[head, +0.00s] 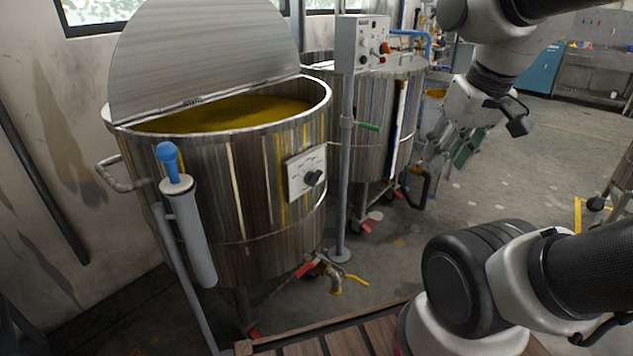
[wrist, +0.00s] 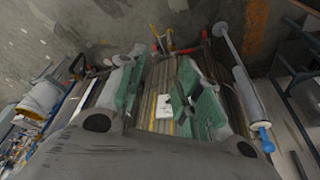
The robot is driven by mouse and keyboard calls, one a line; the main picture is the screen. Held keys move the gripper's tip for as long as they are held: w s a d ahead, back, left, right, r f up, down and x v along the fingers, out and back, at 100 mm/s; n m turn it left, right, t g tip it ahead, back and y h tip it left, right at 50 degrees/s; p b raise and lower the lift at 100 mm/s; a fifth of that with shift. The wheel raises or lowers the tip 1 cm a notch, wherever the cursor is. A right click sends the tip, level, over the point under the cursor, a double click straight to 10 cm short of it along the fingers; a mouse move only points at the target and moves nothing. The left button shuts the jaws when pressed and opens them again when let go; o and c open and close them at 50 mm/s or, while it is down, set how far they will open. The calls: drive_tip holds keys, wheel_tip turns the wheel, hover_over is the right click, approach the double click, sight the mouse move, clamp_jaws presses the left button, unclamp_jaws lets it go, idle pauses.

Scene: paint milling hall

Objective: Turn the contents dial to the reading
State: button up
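The contents dial is a black knob (head: 313,178) on a white plate (head: 294,186), mounted on the side of a steel vat (head: 250,215). Its markings are too small to read. The vat's lid (head: 205,50) is half raised over yellow liquid (head: 230,114).
A control box (head: 362,45) on a post (head: 345,170) stands just right of the dial. A second vat (head: 375,120) is behind it. A yellow-handled tap (head: 335,278) sticks out low on the vat. The floor (head: 540,170) to the right is mostly clear.

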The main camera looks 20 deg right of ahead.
wheel_tip(320, 180, down, 15)
drive_tip(key=a+m+g+y, duration=0.2)
drive_tip(key=m+g+y, duration=0.3)
drive_tip(key=m+g, duration=0.15)
drive_tip(key=w+a+f+m+y, duration=0.3)
drive_tip(key=a+f+m+y, duration=0.2)
drive_tip(key=a+m, duration=0.1)
drive_tip(key=m+t, duration=1.8)
drive_tip(key=m, duration=1)
approach(317, 181)
drive_tip(key=x, duration=0.9)
drive_tip(key=shift+w+f, duration=0.15)
drive_tip(key=shift+w, duration=0.1)
clamp_jaws()
